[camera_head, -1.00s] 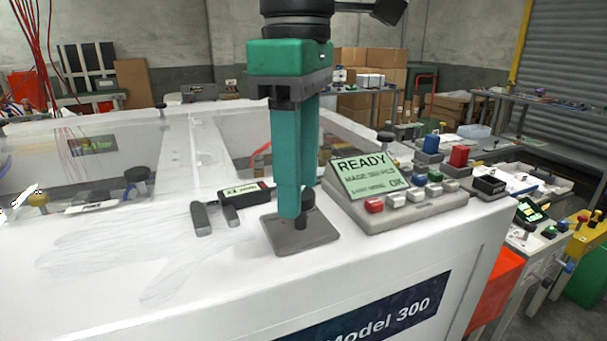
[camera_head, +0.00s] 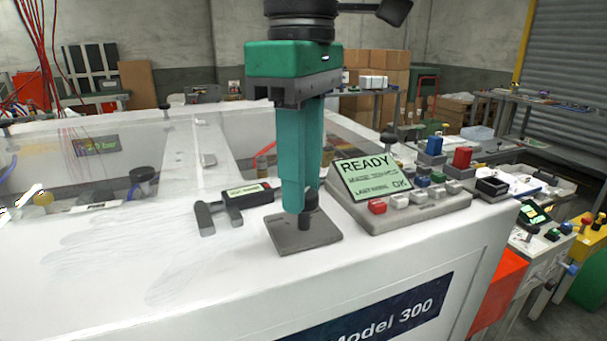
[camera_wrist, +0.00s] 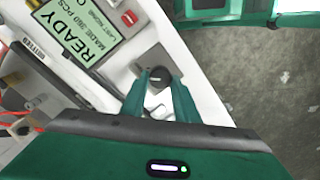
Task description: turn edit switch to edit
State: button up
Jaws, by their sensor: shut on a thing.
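The edit switch is a dark round knob (camera_head: 308,203) on a grey square plate (camera_head: 325,236) on the white machine top. My green gripper (camera_head: 303,208) points down over it with its fingers shut on the knob. The near finger hides part of the knob in the head view. In the wrist view the knob (camera_wrist: 158,76) sits between the two fingertips (camera_wrist: 160,80). The lettering around the switch cannot be read.
A grey panel with a READY display (camera_head: 372,178) and several push buttons stands just right of the switch. A dark caliper-like tool (camera_head: 237,203) lies to the left. Blue and red blocks (camera_head: 462,157) stand behind the panel. The machine top at front left is clear.

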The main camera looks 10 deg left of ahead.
jog(key=shift+w, duration=0.2)
jog(key=o, duration=1.1)
jog(key=shift+w+d, duration=0.1)
jog(key=shift+c, duration=0.2)
jog(key=shift+r, duration=0.1)
notch_tip(320, 180, up, 11)
jog(key=shift+f, duration=0.2)
